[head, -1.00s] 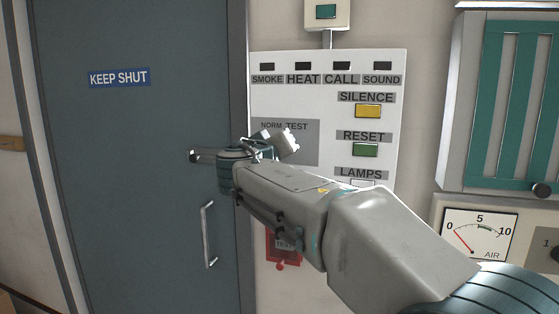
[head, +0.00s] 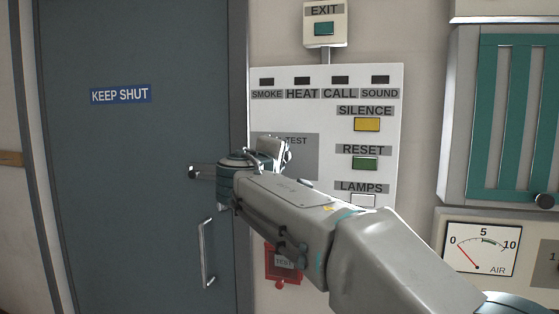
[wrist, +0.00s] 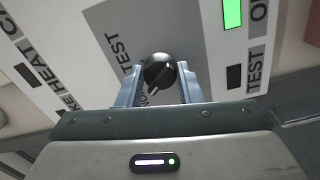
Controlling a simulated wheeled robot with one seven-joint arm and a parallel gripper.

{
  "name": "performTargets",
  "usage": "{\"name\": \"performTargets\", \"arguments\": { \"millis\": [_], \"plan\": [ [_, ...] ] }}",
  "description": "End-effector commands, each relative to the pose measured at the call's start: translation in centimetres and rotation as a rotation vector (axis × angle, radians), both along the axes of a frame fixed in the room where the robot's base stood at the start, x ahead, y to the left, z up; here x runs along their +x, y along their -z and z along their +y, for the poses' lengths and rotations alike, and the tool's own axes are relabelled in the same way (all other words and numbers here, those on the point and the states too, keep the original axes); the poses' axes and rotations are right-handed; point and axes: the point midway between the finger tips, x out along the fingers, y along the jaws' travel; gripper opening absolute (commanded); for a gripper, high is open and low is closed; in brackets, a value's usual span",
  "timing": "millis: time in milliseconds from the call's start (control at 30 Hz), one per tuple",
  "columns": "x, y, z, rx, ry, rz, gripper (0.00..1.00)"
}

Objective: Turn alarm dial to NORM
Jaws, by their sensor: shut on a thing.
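The alarm dial (wrist: 159,70) is a black round knob with a pale pointer line, on a grey plate of the white alarm panel (head: 385,85). In the wrist view its line points down and slightly left, near partly hidden lettering that seems to be NORM. The TEST label (wrist: 110,45) lies up and left of the knob. My gripper (wrist: 158,72) has its two blue-grey fingers on either side of the knob, shut on it. In the head view my gripper (head: 274,152) hides the dial and the NORM label.
A blue-grey door (head: 140,170) marked KEEP SHUT is at left, with a handle (head: 206,252). A yellow SILENCE button (head: 367,125) and green RESET button (head: 365,163) sit right of my gripper. A red box (head: 283,262) is below. An air gauge (head: 481,248) is at right.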

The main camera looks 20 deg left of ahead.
Motion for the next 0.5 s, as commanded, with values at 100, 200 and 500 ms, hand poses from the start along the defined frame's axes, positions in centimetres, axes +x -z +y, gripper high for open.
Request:
{"name": "performTargets", "arguments": {
  "millis": [100, 200, 500],
  "plan": [
    [-0.02, 0.00, 0.04, -0.031, -0.001, 0.001, 0.10],
    [-0.02, 0.00, 0.04, -0.047, -0.001, 0.001, 0.10],
    [-0.02, 0.02, 0.06, -0.057, -0.001, 0.002, 0.10]
  ]
}}
